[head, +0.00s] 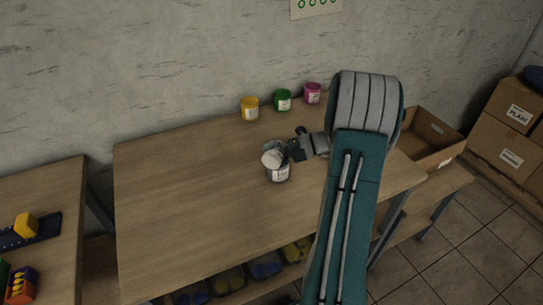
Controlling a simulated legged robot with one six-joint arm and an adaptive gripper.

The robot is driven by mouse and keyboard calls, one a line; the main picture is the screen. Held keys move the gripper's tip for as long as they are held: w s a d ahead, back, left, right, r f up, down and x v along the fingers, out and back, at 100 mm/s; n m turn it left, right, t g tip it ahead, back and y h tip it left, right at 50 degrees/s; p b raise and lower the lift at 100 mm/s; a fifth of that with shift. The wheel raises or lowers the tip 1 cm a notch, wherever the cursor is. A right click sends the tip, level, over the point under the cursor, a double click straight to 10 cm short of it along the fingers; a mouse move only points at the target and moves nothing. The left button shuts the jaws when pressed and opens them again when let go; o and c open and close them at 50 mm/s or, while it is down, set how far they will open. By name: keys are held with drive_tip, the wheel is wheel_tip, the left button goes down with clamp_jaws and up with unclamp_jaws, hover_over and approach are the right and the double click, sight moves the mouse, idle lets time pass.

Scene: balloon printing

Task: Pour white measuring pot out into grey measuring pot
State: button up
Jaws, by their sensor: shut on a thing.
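A grey measuring pot (279,175) with a pale label stands upright on the wooden table. A white measuring pot (271,158) is right at and above its rim, and looks tilted. My gripper (284,152) comes in from the right and is shut on the white pot. The fingers partly cover the white pot. Whether anything flows between the pots is too small to tell.
Yellow (250,108), green (283,101) and pink (313,94) pots stand along the back of the table (190,215). An open cardboard box (432,140) is at the right. The table's left half is clear. Another table with coloured blocks stands at far left.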

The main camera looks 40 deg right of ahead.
drive_tip(key=shift+r+y, duration=0.2)
drive_tip(key=shift+y, duration=0.1)
idle(0.4)
drive_tip(key=shift+w+d+r+m+y, duration=0.2)
drive_tip(key=shift+d+r+m+y, duration=0.1)
drive_tip(key=shift+m+y, duration=0.4)
drive_tip(key=shift+w+d+r+m+y, duration=0.2)
drive_tip(key=shift+d+m+y, duration=0.15)
drive_tip(key=shift+m, duration=0.55)
idle(1.9)
drive_tip(key=shift+a, duration=0.1)
idle(2.1)
drive_tip(key=shift+s+a+f+n+h, duration=0.25)
drive_tip(key=shift+a+n+h, duration=0.1)
drive_tip(key=shift+n+h, duration=0.5)
drive_tip(key=shift+s+a+f+n+h, duration=0.2)
drive_tip(key=shift+f+n+h, duration=0.15)
drive_tip(key=shift+n, duration=0.25)
drive_tip(key=shift+s+a+f+n+h, duration=0.1)
drive_tip(key=shift+a+f+n+h, duration=0.1)
drive_tip(key=shift+n+h, duration=0.3)
